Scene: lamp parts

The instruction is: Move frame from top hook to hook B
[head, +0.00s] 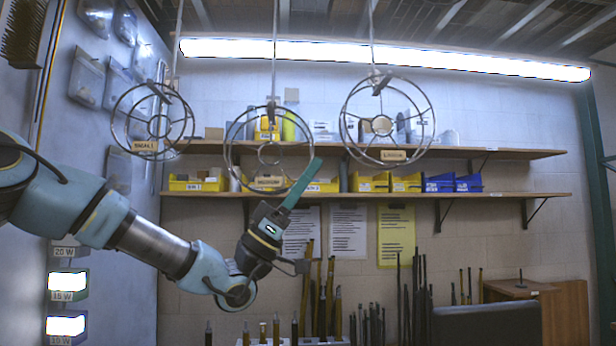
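Three round wire lamp frames hang from overhead cords: a left frame (115,118), a middle frame (230,160) and a right frame (430,120). Dark hooks show at the tops of the left frame (158,90), middle frame (271,108) and right frame (380,84). No hook shows a readable "B" or "top" mark. My gripper (303,184) points up and right, its teal finger overlapping the middle frame's lower right rim. Contact is unclear. It is seen edge-on, so its opening is hidden.
Two wooden shelves (540,154) on the back wall hold yellow bins (368,182) and blue bins (468,183). Upright dark rods (418,300) stand below. A grey panel (85,150) with pouches is at left. The air between the middle and right frames looks clear.

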